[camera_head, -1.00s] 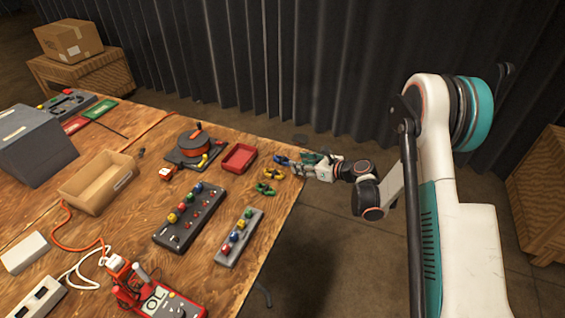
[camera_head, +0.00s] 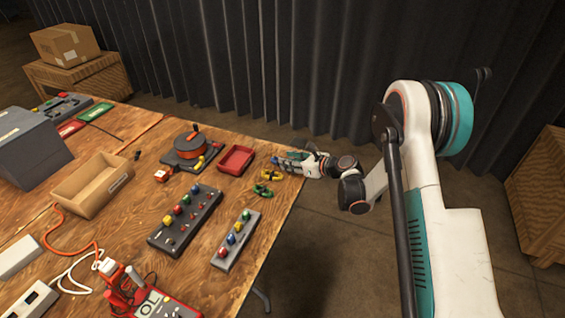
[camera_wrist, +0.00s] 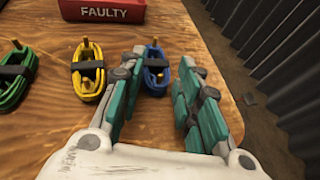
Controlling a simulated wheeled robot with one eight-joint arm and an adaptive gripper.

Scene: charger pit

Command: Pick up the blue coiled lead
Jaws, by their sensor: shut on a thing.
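The blue coiled lead (camera_wrist: 156,75) lies on the wooden table near its right edge, with a dark band around it and a yellowish tip. My gripper (camera_wrist: 160,66) is shut on it, with a teal-and-grey finger on each side. In the head view my gripper (camera_head: 287,160) is low at the table's far right corner and mostly hides the blue lead (camera_head: 275,159). A yellow coiled lead (camera_wrist: 88,72) lies just left of the fingers. A green coiled lead (camera_wrist: 14,78) lies further left.
A red tray marked FAULTY (camera_wrist: 103,10) stands just beyond the leads. A reel on a dark base (camera_head: 187,148) and button boxes (camera_head: 184,219) stand left of the leads. The table edge drops to the floor at right, near a dark curtain (camera_head: 330,70).

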